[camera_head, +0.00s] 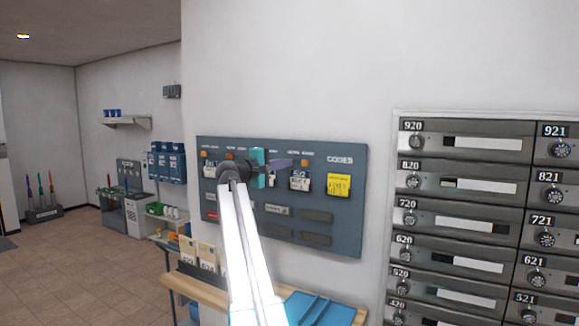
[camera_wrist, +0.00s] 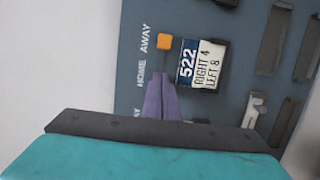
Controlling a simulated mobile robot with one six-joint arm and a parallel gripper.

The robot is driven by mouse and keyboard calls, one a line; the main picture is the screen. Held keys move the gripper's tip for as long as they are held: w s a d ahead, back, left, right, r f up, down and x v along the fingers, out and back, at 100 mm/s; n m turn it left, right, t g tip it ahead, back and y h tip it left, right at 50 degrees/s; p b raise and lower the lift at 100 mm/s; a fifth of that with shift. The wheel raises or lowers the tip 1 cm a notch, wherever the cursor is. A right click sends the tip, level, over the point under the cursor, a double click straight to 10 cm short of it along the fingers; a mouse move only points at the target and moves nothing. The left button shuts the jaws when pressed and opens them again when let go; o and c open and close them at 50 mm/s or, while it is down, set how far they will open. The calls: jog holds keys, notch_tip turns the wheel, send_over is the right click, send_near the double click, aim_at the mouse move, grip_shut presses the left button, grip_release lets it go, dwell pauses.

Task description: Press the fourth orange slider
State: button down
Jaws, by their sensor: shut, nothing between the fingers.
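The grey-blue CODES board (camera_head: 345,220) is on the wall, with a row of small orange sliders along its upper part. An orange slider (camera_head: 305,162) shows at the right of the row; two more show at the left (camera_head: 204,154), and my arm hides the part between. In the wrist view an orange slider (camera_wrist: 164,41) sits by the word AWAY, beside a card marked 522 (camera_wrist: 203,63). My gripper (camera_head: 291,163) is shut and empty. Its purple fingertips (camera_wrist: 160,78) appear just short of that slider in the picture; I cannot tell whether they touch the board.
A yellow note (camera_head: 339,185) is on the board's right side. Grey mailboxes with dials (camera_head: 466,188) fill the right wall. A wooden shelf (camera_head: 208,292) with a blue tray (camera_head: 318,308) is below the board. Open tiled floor (camera_head: 75,270) lies at the left.

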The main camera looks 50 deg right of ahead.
jog(key=a+b, duration=0.3)
jog(key=a, duration=0.7)
jog(key=shift+w, duration=0.25)
